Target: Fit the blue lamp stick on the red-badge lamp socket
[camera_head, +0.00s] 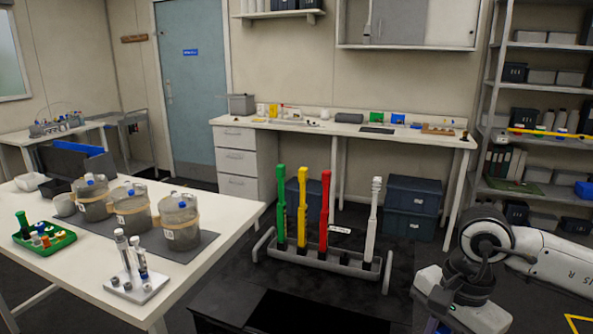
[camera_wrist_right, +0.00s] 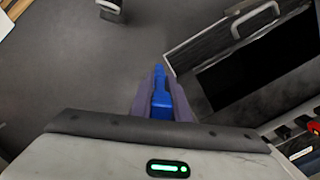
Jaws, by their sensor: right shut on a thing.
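In the right wrist view my right gripper (camera_wrist_right: 160,84) is shut on the blue lamp stick (camera_wrist_right: 161,100). Only a short blue length shows between the dark fingers, pointing away from the wrist. In the head view my right arm (camera_head: 484,242) is at the lower right, its fingers and the blue stick out of sight. A grey floor stand (camera_head: 325,262) holds upright green (camera_head: 281,205), yellow (camera_head: 302,205), red (camera_head: 325,208) and white (camera_head: 374,218) sticks. I cannot make out a red badge or tell which part is the lamp socket. My left gripper is not in view.
A white table (camera_head: 75,262) at left carries lidded vessels (camera_head: 181,222), a green tray (camera_head: 44,240) and a small tube rack (camera_head: 135,286). Dark blue bins (camera_head: 410,208) stand behind the floor stand. Shelves (camera_head: 538,95) fill the right side, with a long yellow stick (camera_head: 550,133) across one.

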